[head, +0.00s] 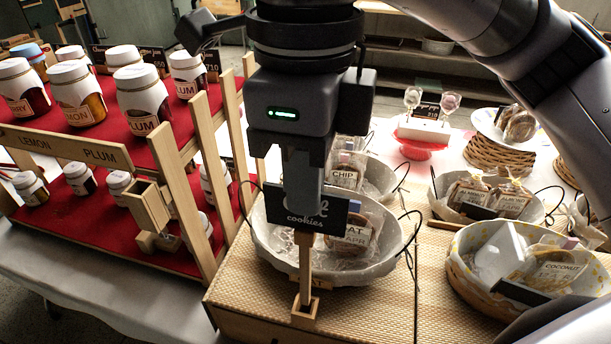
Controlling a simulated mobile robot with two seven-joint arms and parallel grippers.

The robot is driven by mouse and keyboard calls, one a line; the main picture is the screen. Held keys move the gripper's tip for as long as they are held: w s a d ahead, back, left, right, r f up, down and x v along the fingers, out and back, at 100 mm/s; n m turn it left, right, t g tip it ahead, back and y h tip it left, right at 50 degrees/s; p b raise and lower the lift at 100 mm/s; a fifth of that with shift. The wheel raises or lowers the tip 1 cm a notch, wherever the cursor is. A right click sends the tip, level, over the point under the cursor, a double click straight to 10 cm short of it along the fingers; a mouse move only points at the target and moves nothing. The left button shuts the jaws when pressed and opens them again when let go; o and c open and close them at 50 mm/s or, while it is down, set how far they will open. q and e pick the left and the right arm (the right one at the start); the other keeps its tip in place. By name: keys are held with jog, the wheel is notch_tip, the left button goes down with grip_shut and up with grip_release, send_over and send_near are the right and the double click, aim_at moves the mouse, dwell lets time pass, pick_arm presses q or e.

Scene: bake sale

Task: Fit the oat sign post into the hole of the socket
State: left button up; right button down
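My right gripper (304,205) comes down from the top in the middle of the head view. Its fingers are closed on the upper part of the oat sign, a black board (336,218) lettered "cookies" on a pale wooden post (306,262). The fingers cover part of the lettering. The post hangs about upright, its lower end at the small wooden socket (304,314) on the woven stand. The lower end meets the socket's top in the picture; I cannot tell how deep it sits. My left gripper is not in view.
A lined basket (268,243) of bagged cookies stands right behind the sign. A red-tiered jar rack (72,148) with wooden posts is close on the left. More baskets (468,283) stand on the right. The woven stand top (375,312) is bare right of the socket.

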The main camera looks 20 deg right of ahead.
aim_at(306, 226)
pick_arm(q)
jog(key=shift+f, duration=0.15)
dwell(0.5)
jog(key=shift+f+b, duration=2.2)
jog(key=shift+b, duration=0.15)
pick_arm(e)
jog(key=shift+f, duration=2.35)
jog(key=c, duration=1.7)
grip_release()
jog(key=o, duration=0.5)
jog(key=shift+c, duration=0.2)
notch_tip(306, 226, up, 6)
jog(key=shift+r+p, duration=0.1)
jog(key=shift+p, duration=0.35)
jog(key=shift+r, duration=0.5)
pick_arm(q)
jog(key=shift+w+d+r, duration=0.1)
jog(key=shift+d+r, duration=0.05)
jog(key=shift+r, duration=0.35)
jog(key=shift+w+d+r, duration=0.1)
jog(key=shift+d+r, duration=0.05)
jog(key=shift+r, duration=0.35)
